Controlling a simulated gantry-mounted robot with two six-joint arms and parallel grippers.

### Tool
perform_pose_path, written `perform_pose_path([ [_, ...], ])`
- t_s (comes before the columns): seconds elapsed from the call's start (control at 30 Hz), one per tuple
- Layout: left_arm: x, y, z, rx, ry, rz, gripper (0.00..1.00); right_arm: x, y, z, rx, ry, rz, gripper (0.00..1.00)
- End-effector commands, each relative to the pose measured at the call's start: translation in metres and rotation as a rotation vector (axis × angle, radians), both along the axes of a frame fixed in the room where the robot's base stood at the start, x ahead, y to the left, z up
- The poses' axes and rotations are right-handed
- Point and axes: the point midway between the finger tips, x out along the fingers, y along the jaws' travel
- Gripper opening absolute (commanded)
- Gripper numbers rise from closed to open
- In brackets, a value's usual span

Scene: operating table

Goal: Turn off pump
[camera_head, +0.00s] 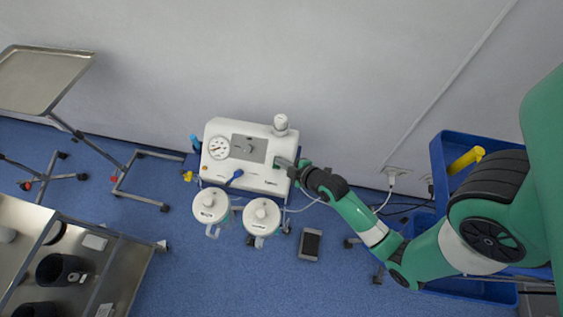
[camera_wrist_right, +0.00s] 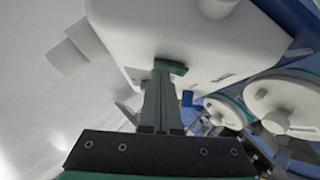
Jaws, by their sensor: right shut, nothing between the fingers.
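The pump (camera_head: 262,179) is a white box on a wheeled stand against the wall. Its top carries a round gauge (camera_head: 219,147) and a dark panel with a knob (camera_head: 248,149). My right gripper (camera_head: 284,163) is at the pump's right side, shut and empty. In the right wrist view the closed fingers (camera_wrist_right: 162,75) point at the white pump housing (camera_wrist_right: 190,35). A small green piece (camera_wrist_right: 171,66) shows at their tips, touching or very close to them. I cannot tell whether the fingers press on it. My left gripper is not in view.
Two white-lidded canisters (camera_head: 211,205) (camera_head: 262,216) hang at the pump's front. A dark pedal (camera_head: 310,244) lies on the floor. A blue cart (camera_head: 437,160) stands right, a steel tray stand (camera_head: 40,80) and table left. Cables run from a wall socket (camera_head: 396,171).

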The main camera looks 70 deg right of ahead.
Motion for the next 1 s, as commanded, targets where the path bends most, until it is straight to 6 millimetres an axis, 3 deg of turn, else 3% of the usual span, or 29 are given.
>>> perform_pose_path([
  [0.33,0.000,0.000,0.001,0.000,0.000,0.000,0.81,-0.003,0.014,-0.011,0.004,0.014,0.001,0.00],
  [0.73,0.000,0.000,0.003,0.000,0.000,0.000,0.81,-0.003,0.015,-0.008,0.002,0.006,0.000,0.00],
  [0.87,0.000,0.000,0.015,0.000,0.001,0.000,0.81,-0.004,0.018,0.003,0.001,0.007,-0.001,0.00],
  [1.0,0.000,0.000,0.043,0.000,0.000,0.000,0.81,-0.010,0.027,0.025,0.002,0.011,-0.009,0.00],
])
